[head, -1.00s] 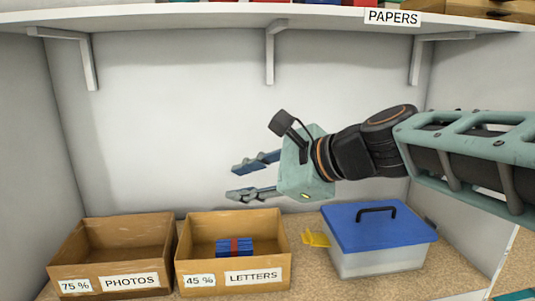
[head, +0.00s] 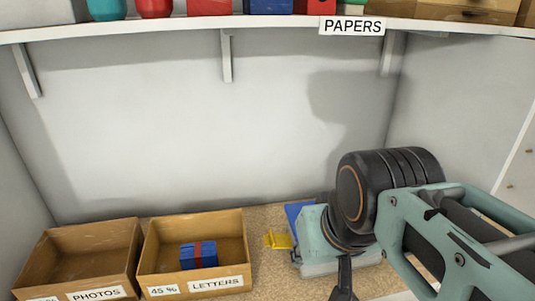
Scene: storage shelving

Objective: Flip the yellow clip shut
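The yellow clip (head: 278,241) sticks out to the left from the side of the storage box, apart from the box wall at its outer end. The box has a blue lid (head: 294,211) and a clear body (head: 335,268), and both are largely covered by my arm. My gripper (head: 316,238) is in front of or over the box, just right of the clip.
An open cardboard box marked LETTERS (head: 215,283) holds a blue bundle (head: 198,255) with a red band. An empty-looking PHOTOS box (head: 97,294) stands left of it. The upper shelf (head: 270,22) runs overhead. A narrow strip of shelf floor is free between the LETTERS box and the clip.

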